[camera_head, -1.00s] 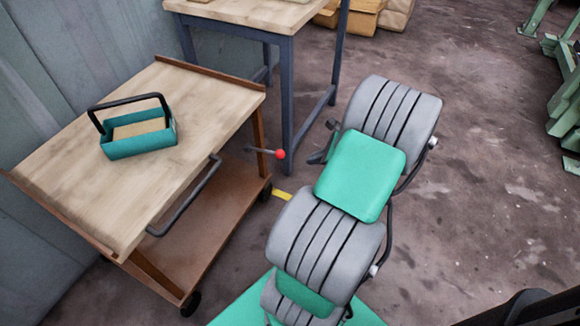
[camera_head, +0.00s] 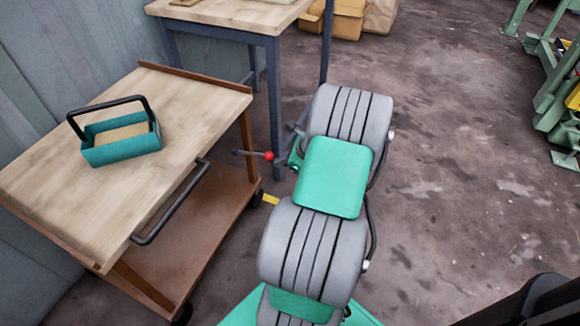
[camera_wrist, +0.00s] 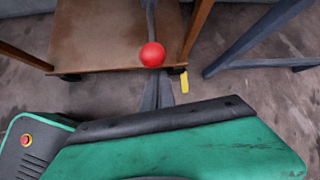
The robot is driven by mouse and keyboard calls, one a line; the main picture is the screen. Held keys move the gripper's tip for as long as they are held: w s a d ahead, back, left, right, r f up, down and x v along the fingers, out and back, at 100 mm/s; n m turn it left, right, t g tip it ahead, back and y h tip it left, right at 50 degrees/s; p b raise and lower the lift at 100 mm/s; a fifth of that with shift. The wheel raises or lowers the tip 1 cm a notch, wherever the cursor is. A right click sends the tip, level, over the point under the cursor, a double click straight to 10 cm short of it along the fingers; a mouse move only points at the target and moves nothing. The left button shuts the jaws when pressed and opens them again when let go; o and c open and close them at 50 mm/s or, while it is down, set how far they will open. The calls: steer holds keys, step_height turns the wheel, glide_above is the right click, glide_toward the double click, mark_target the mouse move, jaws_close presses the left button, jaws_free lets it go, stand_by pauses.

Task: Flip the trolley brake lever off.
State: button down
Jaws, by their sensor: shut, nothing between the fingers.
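The brake lever is a thin dark rod (camera_head: 248,153) with a red ball knob (camera_head: 268,155). It sticks out to the right from the trolley (camera_head: 200,222), roughly level in the head view. In the wrist view the red knob (camera_wrist: 152,55) is at upper middle, with its rod (camera_wrist: 151,20) running up above it toward the trolley. My gripper (camera_wrist: 158,92) shows as shut dark fingers just below the knob, empty. I cannot tell whether they touch it. In the head view my grey and green arm largely hides the gripper, a short way right of the knob.
A teal tool caddy (camera_head: 122,150) stands on the trolley's wooden top. A dark handle bar (camera_head: 172,205) runs along its near side. A blue-framed workbench (camera_head: 275,90) stands behind. Cardboard boxes (camera_head: 345,20) and green machinery (camera_head: 555,90) lie farther off.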

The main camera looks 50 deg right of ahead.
steer(key=shift+w+a+r, duration=0.2)
steer(key=shift+r, duration=0.2)
